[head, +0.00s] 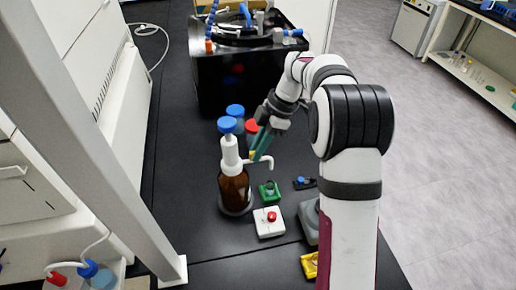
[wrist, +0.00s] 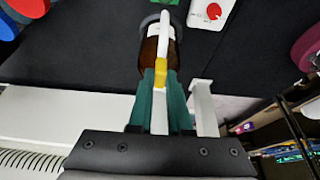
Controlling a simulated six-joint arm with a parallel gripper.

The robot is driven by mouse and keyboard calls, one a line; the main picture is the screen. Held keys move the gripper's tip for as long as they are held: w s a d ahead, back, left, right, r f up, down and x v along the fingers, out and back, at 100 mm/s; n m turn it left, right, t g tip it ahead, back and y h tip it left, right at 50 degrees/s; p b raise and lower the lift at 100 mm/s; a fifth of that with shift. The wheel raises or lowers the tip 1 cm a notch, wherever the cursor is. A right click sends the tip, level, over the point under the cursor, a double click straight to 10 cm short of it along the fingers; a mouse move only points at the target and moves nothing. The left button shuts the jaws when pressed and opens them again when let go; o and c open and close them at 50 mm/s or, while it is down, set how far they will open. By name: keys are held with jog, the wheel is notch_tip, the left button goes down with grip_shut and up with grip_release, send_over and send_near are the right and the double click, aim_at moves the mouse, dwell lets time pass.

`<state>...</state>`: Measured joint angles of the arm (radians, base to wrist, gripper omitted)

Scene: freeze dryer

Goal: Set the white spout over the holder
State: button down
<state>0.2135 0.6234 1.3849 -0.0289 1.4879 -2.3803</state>
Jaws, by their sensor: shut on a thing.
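My gripper (head: 258,154) has teal fingers and is shut on the spout beside the pump. A yellow part (wrist: 160,73) shows at the fingertips in the wrist view. The small green holder (head: 269,190) sits on the bench below and near the spout's end. How the spout lines up with it is hard to tell.
A white box with a red knob (head: 269,221) sits in front of the green holder. Bottles with blue (head: 235,110) and red caps stand behind the pump. A black apparatus (head: 245,75) fills the back. A white post (head: 90,140) rises at the left.

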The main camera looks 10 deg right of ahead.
jog(key=c, duration=0.8)
grip_release()
jog(key=shift+c, duration=0.2)
jog(key=v, duration=1.5)
jog(key=shift+r, duration=0.4)
jog(key=s+a+r+m+h, duration=0.1)
jog(key=s+a+m, duration=0.4)
jog(key=s+m, duration=0.25)
jog(key=s+a+f+m, duration=0.2)
jog(key=s+f+m, duration=0.2)
jog(key=s, duration=0.4)
jog(key=s+a+f+m+h, duration=0.1)
jog(key=s+f+m, duration=0.3)
jog(key=s+m, duration=0.3)
jog(key=s+a+f+m, duration=0.2)
jog(key=s+f+m, duration=0.2)
jog(key=s, duration=0.6)
jog(key=shift+a+f+m+h, duration=0.3)
jog(key=shift+m+h, duration=0.1)
jog(key=shift+m, duration=0.25)
